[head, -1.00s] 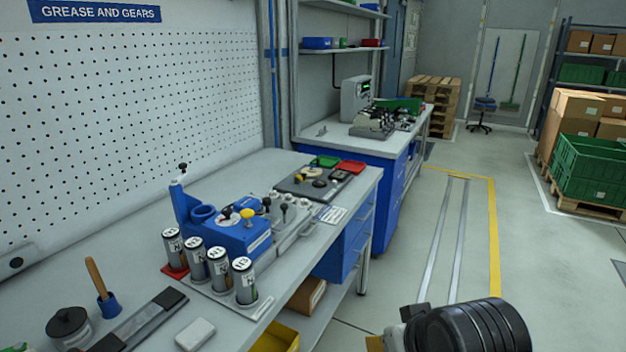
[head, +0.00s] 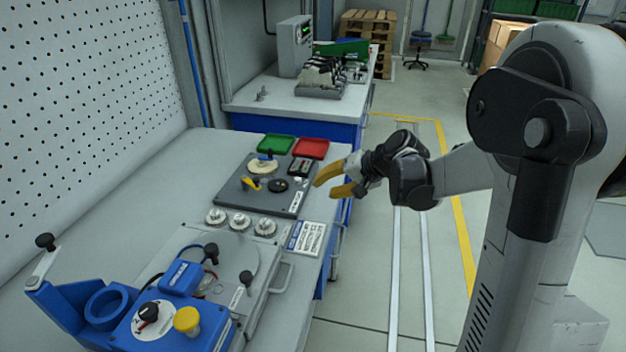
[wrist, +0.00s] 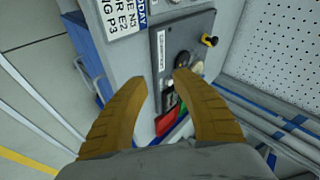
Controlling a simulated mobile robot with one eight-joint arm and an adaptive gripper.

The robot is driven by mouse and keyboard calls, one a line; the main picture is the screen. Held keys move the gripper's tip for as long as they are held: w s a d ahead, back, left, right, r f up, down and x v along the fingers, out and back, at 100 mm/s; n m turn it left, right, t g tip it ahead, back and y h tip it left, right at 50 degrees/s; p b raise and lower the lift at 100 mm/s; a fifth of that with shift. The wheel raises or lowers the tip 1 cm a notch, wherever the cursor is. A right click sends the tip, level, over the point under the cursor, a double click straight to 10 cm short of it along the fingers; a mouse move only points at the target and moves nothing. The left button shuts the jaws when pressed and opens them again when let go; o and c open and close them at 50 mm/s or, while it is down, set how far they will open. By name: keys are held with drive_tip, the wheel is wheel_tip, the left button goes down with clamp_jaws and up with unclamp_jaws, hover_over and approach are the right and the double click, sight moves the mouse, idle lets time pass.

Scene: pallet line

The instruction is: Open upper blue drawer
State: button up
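The blue drawer unit (head: 331,262) sits under the workbench's right edge. In the head view only a narrow strip of its front shows, and I cannot tell upper from lower drawer there. In the wrist view its blue front (wrist: 92,42) shows at the left at a steep angle, beside the bench top, and appears closed. My gripper (head: 327,184) has yellow fingers, spread and empty, near the bench's right edge by the grey board. In the wrist view my gripper (wrist: 160,80) is open, with the board between and beyond its fingertips.
The grey board (head: 262,201) with small parts lies on the bench (head: 190,200). Green (head: 276,144) and red (head: 311,149) trays stand behind it. A blue fixture (head: 150,325) is at the near end. The floor right of the bench is clear.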

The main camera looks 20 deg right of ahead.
drive_tip(key=w+d+f+m+t+y, duration=0.2)
drive_tip(key=w+d+f, duration=0.4)
drive_tip(key=d+f, duration=0.35)
drive_tip(key=m+t+y, duration=0.1)
drive_tip(key=m+t, duration=0.1)
drive_tip(key=t, duration=0.1)
approach(345, 207)
drive_tip(key=b+x, duration=0.1)
drive_tip(key=x, duration=0.2)
drive_tip(key=b+x, duration=0.1)
drive_tip(key=x, duration=0.6)
drive_tip(key=shift+w+f+b, duration=0.1)
drive_tip(key=shift+f+b, duration=0.2)
drive_tip(key=shift+b, duration=0.1)
clamp_jaws()
